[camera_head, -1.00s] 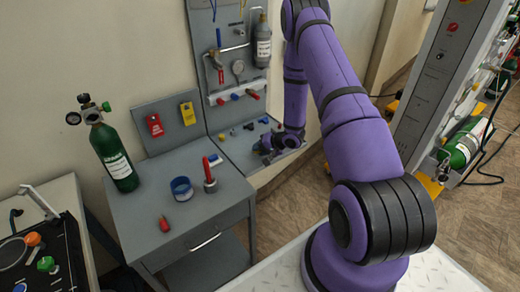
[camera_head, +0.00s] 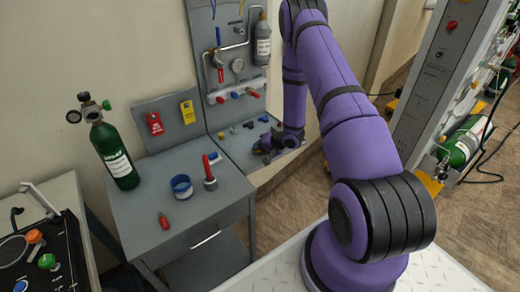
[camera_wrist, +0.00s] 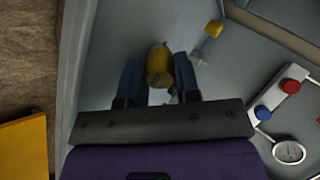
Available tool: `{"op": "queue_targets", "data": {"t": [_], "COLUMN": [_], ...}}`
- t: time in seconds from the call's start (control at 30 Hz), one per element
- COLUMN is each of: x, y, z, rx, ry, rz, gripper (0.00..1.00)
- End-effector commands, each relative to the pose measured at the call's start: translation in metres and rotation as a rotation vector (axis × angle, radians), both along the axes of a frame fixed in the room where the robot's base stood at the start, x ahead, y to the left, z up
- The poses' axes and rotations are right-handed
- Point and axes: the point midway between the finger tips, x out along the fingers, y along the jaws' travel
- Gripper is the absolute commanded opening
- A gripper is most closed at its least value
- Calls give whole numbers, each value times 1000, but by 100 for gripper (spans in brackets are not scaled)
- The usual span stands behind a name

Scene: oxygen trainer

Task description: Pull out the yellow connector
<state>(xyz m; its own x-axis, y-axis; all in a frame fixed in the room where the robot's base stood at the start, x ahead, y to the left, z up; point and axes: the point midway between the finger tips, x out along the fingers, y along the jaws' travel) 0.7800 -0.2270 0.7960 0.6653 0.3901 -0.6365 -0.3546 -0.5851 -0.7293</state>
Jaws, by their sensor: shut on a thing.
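The yellow connector (camera_wrist: 159,66) is a short rounded yellow body between the two dark blue fingers of my gripper (camera_wrist: 160,75) in the wrist view. The gripper is shut on it. A narrow tip shows at its far end, over a grey panel surface. I cannot tell whether it is still seated in anything. In the head view my gripper (camera_head: 267,150) is at the lower right of the grey panel (camera_head: 228,150), and the connector cannot be made out there.
A small yellow fitting (camera_wrist: 213,28) is close by at upper right in the wrist view. Red and blue knobs (camera_wrist: 290,86) and a gauge (camera_wrist: 289,152) are farther right. In the head view, a side table (camera_head: 205,215) holds a green cylinder (camera_head: 112,150).

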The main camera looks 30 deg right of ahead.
Motion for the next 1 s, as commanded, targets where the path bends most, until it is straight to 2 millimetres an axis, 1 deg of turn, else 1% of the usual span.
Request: {"op": "queue_targets", "data": {"t": [0.03,0.13,0.6,0.63,0.67,0.7,0.87,1.0], "x": [-3,-3,-3,-3,-3,-3,-4,-12], "y": [1,1,1,1,1,1,0,-5], "z": [-7,-10,-14,-14,-14,-14,-13,-5], "rx": [-2,-4,-5,-5,-5,-5,-6,-7], "ry": [13,16,17,17,17,17,16,16], "rz": [0,0,0,0,0,0,1,-1], "gripper": [9,9,8,32,38,48,49,49]}}
